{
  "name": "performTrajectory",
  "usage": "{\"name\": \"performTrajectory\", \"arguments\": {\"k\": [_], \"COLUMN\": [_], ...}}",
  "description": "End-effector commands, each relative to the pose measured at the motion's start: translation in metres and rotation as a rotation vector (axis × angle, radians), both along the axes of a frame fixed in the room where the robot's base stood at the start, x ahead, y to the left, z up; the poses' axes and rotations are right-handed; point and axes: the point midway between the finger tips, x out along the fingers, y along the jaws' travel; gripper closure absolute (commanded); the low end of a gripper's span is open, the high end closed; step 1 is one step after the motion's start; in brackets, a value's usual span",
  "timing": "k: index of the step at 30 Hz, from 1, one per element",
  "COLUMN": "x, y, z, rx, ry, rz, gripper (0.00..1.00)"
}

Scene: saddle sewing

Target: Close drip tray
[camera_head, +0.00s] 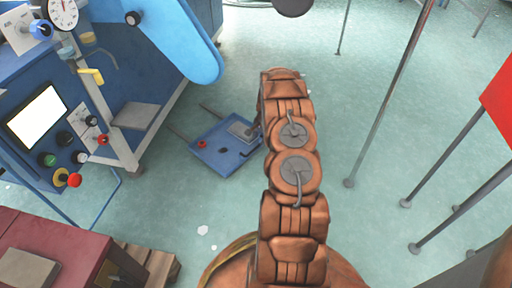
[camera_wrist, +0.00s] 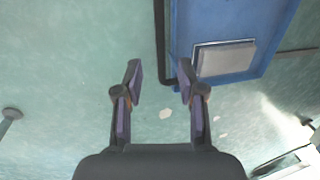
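The drip tray (camera_head: 214,155) is a shallow blue tray, pulled out on thin rails low over the floor beside the blue machine. In the wrist view, the blue tray (camera_wrist: 275,20) fills the upper right, with a grey plate (camera_wrist: 225,58) on it. A dark bar handle (camera_wrist: 161,40) runs along the tray's left edge and bends in toward it. My gripper (camera_wrist: 159,70) is open and empty. In the picture, the handle's lower end lies between its fingertips; I cannot tell the depth gap or any contact. In the head view, my arm hides most of the gripper.
The blue machine (camera_head: 150,60) with its screen (camera_head: 37,117) and buttons stands at the left. A dark red table (camera_head: 60,245) is at the lower left. Thin metal stand legs (camera_head: 390,95) rise at the right. The green floor between is mostly clear.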

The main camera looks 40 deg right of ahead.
Motion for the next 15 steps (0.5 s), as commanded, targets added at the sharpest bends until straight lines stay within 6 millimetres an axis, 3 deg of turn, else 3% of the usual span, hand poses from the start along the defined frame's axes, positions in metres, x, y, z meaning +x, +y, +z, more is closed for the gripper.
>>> {"name": "performTrajectory", "arguments": {"k": [9, 15], "x": [0.010, 0.014], "y": [0.001, 0.004], "z": [-0.046, -0.064], "rx": [0.000, 0.001], "ry": [-0.002, 0.001], "rz": [0.003, 0.006], "gripper": [0.61, 0.61]}}
